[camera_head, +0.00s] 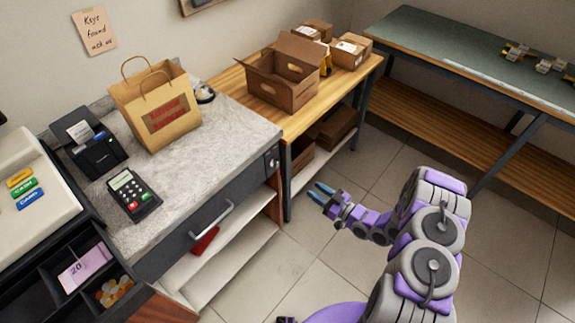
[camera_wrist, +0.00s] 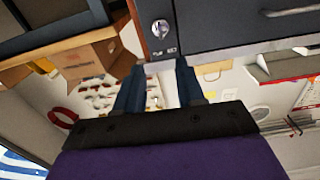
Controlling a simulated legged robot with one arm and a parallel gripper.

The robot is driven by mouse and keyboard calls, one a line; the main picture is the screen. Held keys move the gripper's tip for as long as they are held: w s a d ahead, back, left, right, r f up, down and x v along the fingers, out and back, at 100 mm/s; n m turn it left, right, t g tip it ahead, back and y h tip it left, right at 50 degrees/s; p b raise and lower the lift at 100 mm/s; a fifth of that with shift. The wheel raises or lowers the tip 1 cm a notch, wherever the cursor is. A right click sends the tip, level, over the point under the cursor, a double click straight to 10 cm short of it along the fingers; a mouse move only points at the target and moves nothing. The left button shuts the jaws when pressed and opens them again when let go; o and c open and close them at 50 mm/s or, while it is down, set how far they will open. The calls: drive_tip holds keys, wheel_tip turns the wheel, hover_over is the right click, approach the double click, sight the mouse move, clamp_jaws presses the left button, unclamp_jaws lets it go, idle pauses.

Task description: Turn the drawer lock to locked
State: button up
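The dark grey drawer (camera_head: 190,235) sits under the speckled counter top, with a silver bar handle (camera_head: 212,220). The lock (camera_head: 271,161) is at the right end of the drawer front. In the wrist view the lock (camera_wrist: 160,29) is a round silver knob on a dark plate, with small pale marks beside it. I cannot make out its turned position. My gripper (camera_head: 321,192) has blue fingers, apart from each other and empty. It is to the right of the lock, in free air. In the wrist view my gripper (camera_wrist: 160,75) points toward the lock, touching nothing.
A paper bag (camera_head: 158,110), card terminal (camera_head: 133,194) and printer (camera_head: 94,146) stand on the counter. An open cardboard box (camera_head: 284,76) sits on the wooden bench (camera_head: 232,82) behind. An open shelf (camera_head: 225,262) is below the drawer. The tiled floor (camera_head: 300,255) around my gripper is clear.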

sight(278, 165)
drive_tip(key=b+x, duration=0.3)
drive_tip(key=x, duration=1.2)
drive_tip(key=shift+w+a+f, duration=0.1)
drive_tip(key=shift+a, duration=0.2)
drive_tip(key=shift+w+a+b, duration=0.3)
drive_tip(key=shift+w+a, duration=0.1)
drive_tip(key=shift+w, duration=0.25)
drive_tip(key=shift+a, duration=0.1)
drive_tip(key=shift+c, duration=0.2)
drive_tip(key=shift+a, duration=0.15)
drive_tip(key=c, duration=0.3)
clamp_jaws()
